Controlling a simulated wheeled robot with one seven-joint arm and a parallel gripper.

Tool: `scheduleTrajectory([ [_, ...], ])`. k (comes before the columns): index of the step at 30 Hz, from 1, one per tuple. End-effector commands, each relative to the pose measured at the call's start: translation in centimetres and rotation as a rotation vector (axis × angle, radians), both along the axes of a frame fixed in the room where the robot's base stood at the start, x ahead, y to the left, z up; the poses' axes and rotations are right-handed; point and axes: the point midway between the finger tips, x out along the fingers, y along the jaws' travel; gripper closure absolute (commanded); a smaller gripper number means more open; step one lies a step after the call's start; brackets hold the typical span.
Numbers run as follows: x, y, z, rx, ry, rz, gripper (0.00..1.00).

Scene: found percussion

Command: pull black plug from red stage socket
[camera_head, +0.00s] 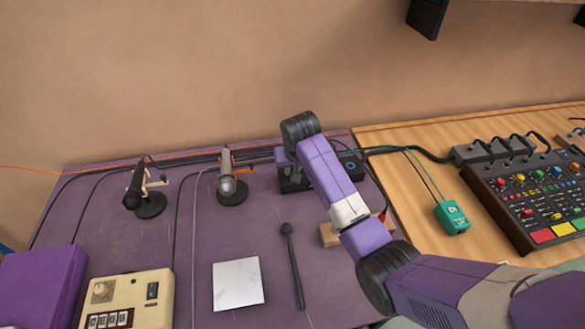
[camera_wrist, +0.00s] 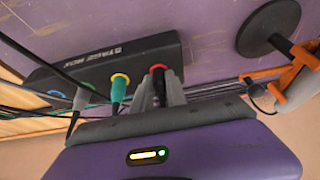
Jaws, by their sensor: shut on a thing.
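The black stage box (camera_wrist: 105,62) has a row of ringed sockets in the wrist view: blue, green, yellow and red. The red socket (camera_wrist: 158,68) is at the right end of the row. My gripper (camera_wrist: 159,88) is at this socket, its two grey fingers shut on the black plug (camera_wrist: 158,86). The plug lines up with the red ring; its tip is hidden, so I cannot tell how deep it sits. In the head view, part of the stage box (camera_head: 290,180) shows left of my arm, which hides my fingertips and the plug.
A teal plug (camera_wrist: 117,93) stands in the yellow socket beside my left finger, and a grey one (camera_wrist: 80,100) in the green socket. Microphones on stands (camera_head: 149,205) (camera_head: 231,187), a mallet (camera_head: 292,262), a white plate (camera_head: 237,284) and a mixer (camera_head: 540,205) lie around.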

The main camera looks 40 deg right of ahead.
Motion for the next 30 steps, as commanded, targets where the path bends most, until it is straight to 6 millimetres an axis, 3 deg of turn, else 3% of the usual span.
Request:
scheduleTrajectory([
  [30,0.0,0.0,2.2,-0.001,-0.001,0.000,1.00],
])
